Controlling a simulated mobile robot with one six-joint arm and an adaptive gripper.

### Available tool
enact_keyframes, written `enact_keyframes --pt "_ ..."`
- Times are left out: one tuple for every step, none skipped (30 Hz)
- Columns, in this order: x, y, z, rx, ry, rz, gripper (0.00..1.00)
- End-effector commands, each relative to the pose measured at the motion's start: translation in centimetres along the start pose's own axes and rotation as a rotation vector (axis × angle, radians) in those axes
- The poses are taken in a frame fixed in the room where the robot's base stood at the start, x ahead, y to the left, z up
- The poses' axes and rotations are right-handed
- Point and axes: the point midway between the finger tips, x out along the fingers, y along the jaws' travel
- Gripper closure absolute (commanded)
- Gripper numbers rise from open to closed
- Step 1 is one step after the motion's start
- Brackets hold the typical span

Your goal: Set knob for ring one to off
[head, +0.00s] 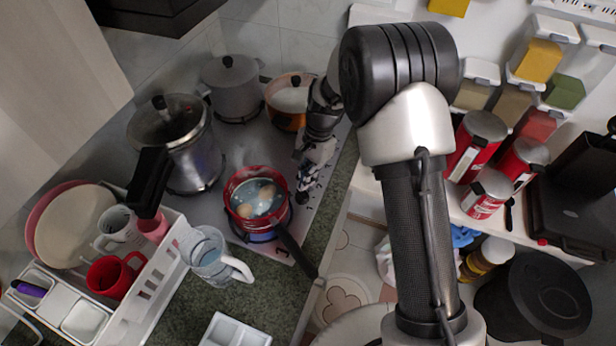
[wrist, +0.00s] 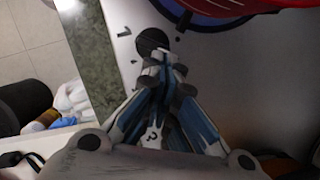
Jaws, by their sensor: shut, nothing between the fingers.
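My gripper (head: 305,187) reaches down over the right side of the stove top (head: 222,150), beside the red pot (head: 235,205). In the wrist view its fingers (wrist: 160,65) are shut together and empty. The fingertips are right by a round black knob (wrist: 151,40) on the stove surface, with dark printed marks around it. I cannot tell if they touch it or which ring it belongs to. A blue flame (head: 260,237) shows under the red pot, which holds eggs in liquid. My gripper hides part of the knob side in the head view.
The red pot's dark handle (head: 298,253) juts over the stove's front edge. A steel pressure cooker (head: 190,160), a grey pot (head: 235,90) and an orange-brown pot (head: 290,102) stand on the stove. A glass jug (head: 208,258) and a white dish rack (head: 145,310) are on the green counter.

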Motion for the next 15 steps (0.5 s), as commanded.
enact_keyframes --pt "-0.01 -0.08 0.08 -0.017 0.000 0.005 1.00" --pt "-0.02 -0.12 0.10 -0.030 0.000 0.008 1.00" --pt "-0.02 -0.18 0.13 -0.048 0.000 0.013 1.00" --pt "-0.01 -0.22 0.16 -0.063 0.000 0.017 1.00" --pt "0.00 -0.26 0.20 -0.080 0.000 0.021 1.00" --pt "0.01 -0.34 0.25 -0.102 -0.001 0.027 1.00" --pt "0.03 -0.40 0.30 -0.120 -0.001 0.032 1.00" --pt "0.04 -0.47 0.34 -0.139 -0.001 0.036 1.00" --pt "0.06 -0.54 0.39 -0.165 -0.001 0.043 1.00" --pt "0.05 -0.60 0.41 -0.184 -0.001 0.047 1.00" --pt "0.05 -0.66 0.43 -0.202 0.000 0.052 1.00" --pt "0.06 -0.72 0.46 -0.226 0.000 0.058 1.00" --pt "0.08 -0.75 0.50 -0.242 -0.001 0.062 1.00" --pt "0.11 -0.78 0.55 -0.258 -0.001 0.066 1.00" --pt "0.14 -0.82 0.60 -0.274 -0.002 0.071 1.00"
